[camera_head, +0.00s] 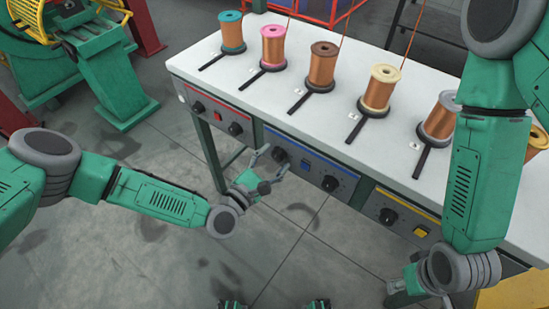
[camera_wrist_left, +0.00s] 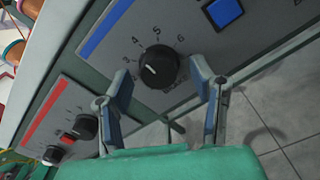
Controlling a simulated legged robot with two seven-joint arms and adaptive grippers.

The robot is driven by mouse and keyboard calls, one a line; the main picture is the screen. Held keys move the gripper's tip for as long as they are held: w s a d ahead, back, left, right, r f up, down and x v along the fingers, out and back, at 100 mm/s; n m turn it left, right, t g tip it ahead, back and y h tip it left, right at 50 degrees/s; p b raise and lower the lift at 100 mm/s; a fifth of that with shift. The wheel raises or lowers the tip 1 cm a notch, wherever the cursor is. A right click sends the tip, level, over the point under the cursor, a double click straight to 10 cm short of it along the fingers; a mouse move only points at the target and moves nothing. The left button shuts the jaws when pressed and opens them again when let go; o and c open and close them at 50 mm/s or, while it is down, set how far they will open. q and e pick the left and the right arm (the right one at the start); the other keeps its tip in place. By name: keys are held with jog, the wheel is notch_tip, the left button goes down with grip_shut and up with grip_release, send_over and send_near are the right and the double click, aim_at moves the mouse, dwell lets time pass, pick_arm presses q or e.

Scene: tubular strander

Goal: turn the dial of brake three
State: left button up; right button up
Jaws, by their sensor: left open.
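The blue-striped panel (camera_head: 312,165) on the bench front has a black dial (camera_head: 280,154) on its left and another black dial (camera_head: 330,183) on its right. My left gripper (camera_head: 272,163) is open and empty in front of the left dial. In the left wrist view this dial (camera_wrist_left: 157,69) has a white pointer mark and printed numbers around it. The open fingers (camera_wrist_left: 163,90) stand either side of it in the picture, and I see no contact. My right gripper (camera_head: 398,286) is low at the right, and its fingers are unclear.
A red-striped panel (camera_wrist_left: 72,117) with two dials and a red button adjoins on the left. A blue button (camera_wrist_left: 223,12) sits right of the dial. The yellow-striped panel (camera_head: 405,218) is further right. Several wire spools stand on the white bench top (camera_head: 215,92).

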pick_arm(q)
jog(key=shift+w, duration=0.1)
jog(key=c, duration=1.1)
jog(key=shift+c, duration=0.2)
jog(key=shift+d, duration=0.1)
